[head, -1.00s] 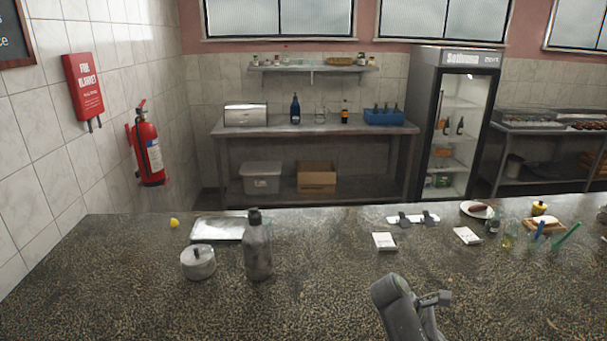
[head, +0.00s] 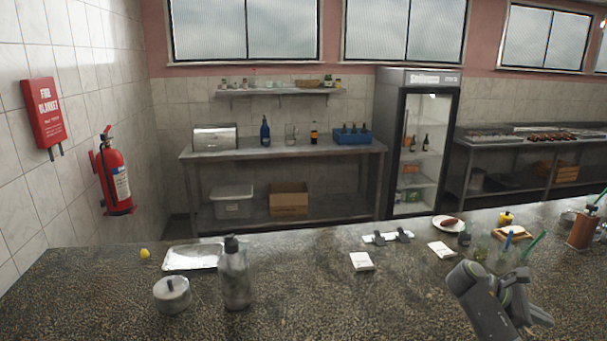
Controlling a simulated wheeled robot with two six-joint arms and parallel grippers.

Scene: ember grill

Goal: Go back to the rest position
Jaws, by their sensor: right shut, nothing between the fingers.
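My right gripper (head: 530,318) shows at the lower right of the head view, over the near part of the speckled counter (head: 330,300). It is shut with nothing held, and it touches none of the items on the counter. My left gripper is outside the view.
A grey bottle (head: 236,275), a lidded pot (head: 172,295) and a metal tray (head: 192,257) stand at the counter's left. White packets (head: 361,262), a plate with a sausage (head: 449,224) and a sandwich board (head: 512,233) lie toward the right. The front middle is clear.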

